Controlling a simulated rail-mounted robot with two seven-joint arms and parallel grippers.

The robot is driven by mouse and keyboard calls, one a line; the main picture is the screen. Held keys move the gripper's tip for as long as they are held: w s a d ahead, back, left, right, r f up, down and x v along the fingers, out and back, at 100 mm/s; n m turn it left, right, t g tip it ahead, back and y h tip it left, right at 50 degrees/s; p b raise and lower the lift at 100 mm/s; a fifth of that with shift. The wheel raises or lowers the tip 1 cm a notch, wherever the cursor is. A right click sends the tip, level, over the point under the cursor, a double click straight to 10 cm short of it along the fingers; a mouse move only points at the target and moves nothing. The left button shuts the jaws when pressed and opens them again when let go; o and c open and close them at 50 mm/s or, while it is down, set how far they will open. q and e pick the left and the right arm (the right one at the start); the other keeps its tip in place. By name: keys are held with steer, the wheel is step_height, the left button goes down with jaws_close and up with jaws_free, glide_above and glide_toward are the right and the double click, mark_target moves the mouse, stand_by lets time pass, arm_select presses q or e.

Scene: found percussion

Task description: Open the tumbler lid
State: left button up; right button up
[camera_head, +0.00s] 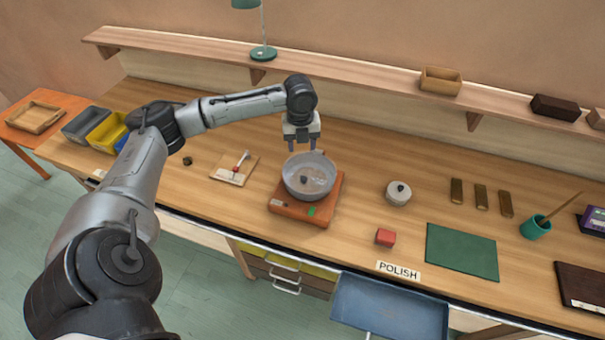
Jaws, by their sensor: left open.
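The tumbler has an orange base (315,212) with a green patch on its front, on the workbench near the middle of the view. A round grey bowl (292,187) sits on it. Its inside shows, with a small dark knob or post (303,180) in the middle. I cannot tell whether a clear lid covers it. A small round grey piece with a dark knob (397,193) stands on the bench to the right. My left gripper (303,149) is open and empty, fingers pointing down at the bowl's far rim. I cannot tell whether they touch it. My right gripper is not in view.
A board with a red-tipped tool (234,168) lies left of the tumbler. A red block (385,237), a green mat (462,251) and brass bars (480,197) lie to the right. A shelf (360,77) runs behind.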

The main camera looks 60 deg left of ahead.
mark_target(304, 178)
arm_select(q)
steer(key=f+m, duration=0.2)
steer(key=f, duration=0.2)
steer(key=f+m, duration=0.2)
steer(key=f, duration=0.3)
steer(key=d+f+m, duration=0.1)
steer(key=f+m, duration=0.1)
steer(key=f, duration=0.3)
steer(key=shift+m, duration=0.3)
jaws_close()
stand_by(0.4)
steer(key=shift+p, duration=0.3)
